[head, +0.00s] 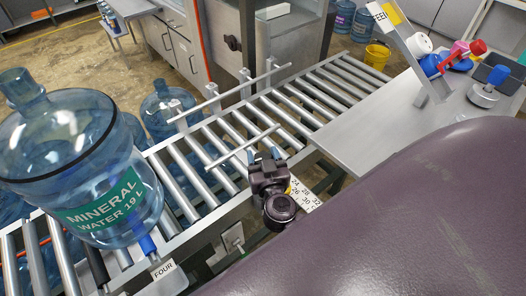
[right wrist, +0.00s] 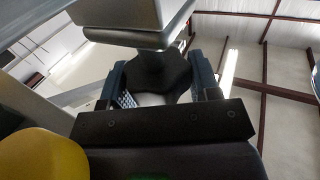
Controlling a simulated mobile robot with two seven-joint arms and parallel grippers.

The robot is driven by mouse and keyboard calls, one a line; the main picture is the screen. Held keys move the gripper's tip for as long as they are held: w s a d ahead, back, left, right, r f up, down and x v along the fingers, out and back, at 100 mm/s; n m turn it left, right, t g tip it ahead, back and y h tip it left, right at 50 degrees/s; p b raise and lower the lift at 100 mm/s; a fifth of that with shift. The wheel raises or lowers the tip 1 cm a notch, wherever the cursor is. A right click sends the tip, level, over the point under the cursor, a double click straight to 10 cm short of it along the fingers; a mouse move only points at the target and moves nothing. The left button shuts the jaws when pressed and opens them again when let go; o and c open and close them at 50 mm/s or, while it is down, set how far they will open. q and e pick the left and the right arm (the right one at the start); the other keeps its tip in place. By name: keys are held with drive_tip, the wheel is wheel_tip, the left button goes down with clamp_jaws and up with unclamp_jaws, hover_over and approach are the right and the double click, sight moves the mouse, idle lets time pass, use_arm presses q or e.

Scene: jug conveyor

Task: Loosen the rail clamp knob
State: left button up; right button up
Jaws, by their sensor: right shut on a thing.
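The rail clamp knob (right wrist: 160,75) is a dark, lobed knob below a grey metal block in the right wrist view. My right gripper (right wrist: 163,88) has its blue-grey fingers on both sides of the knob and is shut on it. In the head view my right gripper (head: 264,155) is at the near side of the roller conveyor, by the near guide rail (head: 243,146). There the gripper and rail hide the knob. My left gripper is not in view.
A large blue water jug (head: 85,170) stands on the conveyor rollers (head: 215,150) at the left. A number scale (head: 305,196) is beside my right gripper. A grey side table (head: 375,125) with coloured caps stands at the right. The middle rollers are clear.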

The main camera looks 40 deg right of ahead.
drive_tip(key=shift+n+t+y, duration=0.4)
drive_tip(key=shift+n+y, duration=0.2)
drive_tip(key=shift+y, duration=0.6)
drive_tip(key=o, duration=0.9)
drive_tip(key=b+v, duration=0.1)
drive_tip(key=v, duration=0.9)
drive_tip(key=shift+s, duration=0.4)
